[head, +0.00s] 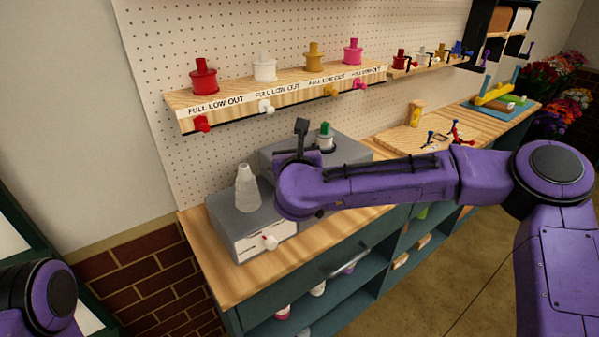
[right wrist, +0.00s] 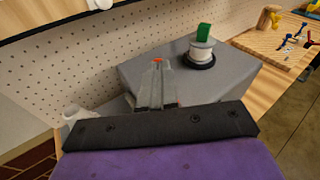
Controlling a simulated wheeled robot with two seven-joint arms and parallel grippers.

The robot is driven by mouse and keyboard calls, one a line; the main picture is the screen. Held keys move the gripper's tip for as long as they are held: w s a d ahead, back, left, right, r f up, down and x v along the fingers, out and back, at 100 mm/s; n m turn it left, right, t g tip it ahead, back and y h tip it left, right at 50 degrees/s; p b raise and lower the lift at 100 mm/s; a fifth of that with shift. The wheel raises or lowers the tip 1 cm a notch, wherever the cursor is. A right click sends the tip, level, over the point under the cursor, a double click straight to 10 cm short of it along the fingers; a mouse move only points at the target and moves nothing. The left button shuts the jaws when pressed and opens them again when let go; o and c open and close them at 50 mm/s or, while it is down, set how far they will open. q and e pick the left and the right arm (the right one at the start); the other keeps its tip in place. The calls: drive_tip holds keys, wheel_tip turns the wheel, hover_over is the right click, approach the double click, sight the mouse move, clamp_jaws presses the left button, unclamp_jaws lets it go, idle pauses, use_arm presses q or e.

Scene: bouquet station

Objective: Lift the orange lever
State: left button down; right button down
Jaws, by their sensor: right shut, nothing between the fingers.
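A small orange-red tip, likely the orange lever (right wrist: 157,61), shows just past my right fingertips in the right wrist view. Most of it is hidden behind the fingers, and I cannot tell whether they touch it. I cannot make it out in the head view. My right gripper (right wrist: 157,82) is shut and empty, over the near side of the larger grey box (right wrist: 205,80). In the head view the right gripper (head: 301,128) points up toward the pegboard, above that box (head: 350,150). My left gripper is out of view.
A white spool with a green top (head: 325,137) stands on the larger grey box. A pale cone (head: 247,190) stands on a smaller grey box (head: 232,222) to the left. A wooden shelf (head: 280,94) with coloured knobs is above. The wooden board (head: 400,138) lies right.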

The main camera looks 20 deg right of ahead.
drive_tip(key=shift+s+r, duration=0.1)
drive_tip(key=s+a+r+b, duration=0.3)
drive_tip(key=s+r, duration=0.4)
drive_tip(key=s, duration=0.4)
drive_tip(key=shift+a, duration=0.55)
